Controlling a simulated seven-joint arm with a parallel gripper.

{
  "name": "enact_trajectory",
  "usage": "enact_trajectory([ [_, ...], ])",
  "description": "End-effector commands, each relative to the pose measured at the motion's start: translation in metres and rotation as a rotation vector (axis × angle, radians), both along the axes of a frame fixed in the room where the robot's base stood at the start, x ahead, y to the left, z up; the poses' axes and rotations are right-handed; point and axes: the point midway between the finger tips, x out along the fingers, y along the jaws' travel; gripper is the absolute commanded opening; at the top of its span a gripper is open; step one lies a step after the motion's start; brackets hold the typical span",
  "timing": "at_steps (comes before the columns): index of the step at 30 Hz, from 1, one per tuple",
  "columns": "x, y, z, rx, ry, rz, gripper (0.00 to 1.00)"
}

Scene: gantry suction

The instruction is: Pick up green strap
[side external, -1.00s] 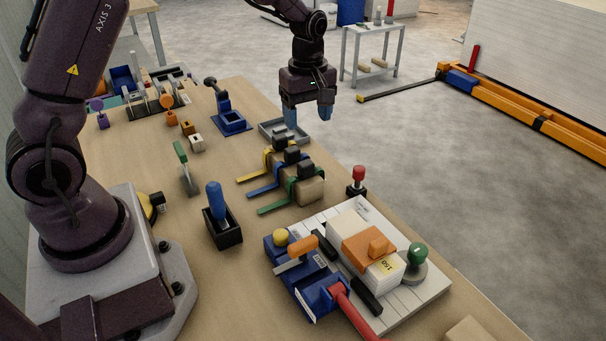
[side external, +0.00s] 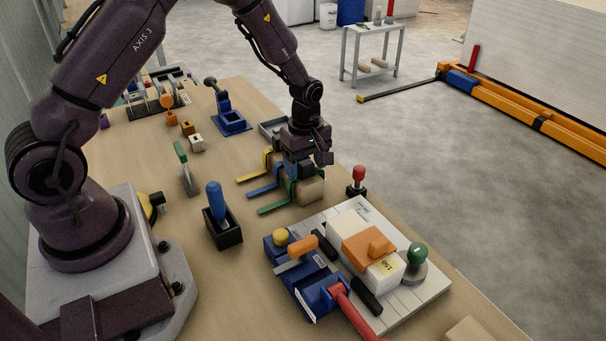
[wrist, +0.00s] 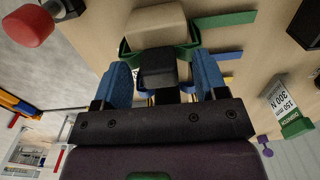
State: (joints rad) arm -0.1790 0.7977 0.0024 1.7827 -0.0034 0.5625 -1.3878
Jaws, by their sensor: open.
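The green strap (side external: 278,206) lies at the front of a row of straps, with its flat tail pointing left on the table. In the wrist view its tail (wrist: 225,18) reaches right, and its loop (wrist: 128,55) wraps around a tan block (wrist: 156,24). The tan block also shows in the side view (side external: 311,190). A dark block (wrist: 157,68) sits beside it. My gripper (wrist: 163,78) is open, its blue fingers on either side of the dark block. In the side view my gripper (side external: 303,172) is low over the strap row, hiding the dark blocks.
A blue strap (side external: 264,190) and a yellow strap (side external: 254,175) lie behind the green one. A red-knobbed post (side external: 358,180) stands close on the right. A grey plate (side external: 428,292) with a white and orange block is in front. A grey tray (side external: 271,128) is behind.

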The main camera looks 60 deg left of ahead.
Motion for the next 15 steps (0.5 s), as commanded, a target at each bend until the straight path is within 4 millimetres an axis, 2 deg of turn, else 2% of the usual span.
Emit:
enact_trajectory([
  [3,-0.0001,0.0001,-0.0098,0.0,0.001,0.0,0.66],
  [10,0.0004,0.0001,-0.0104,0.0,-0.002,0.0,0.66],
  [15,0.0004,0.0001,-0.0103,0.0,-0.001,0.0,0.27],
])
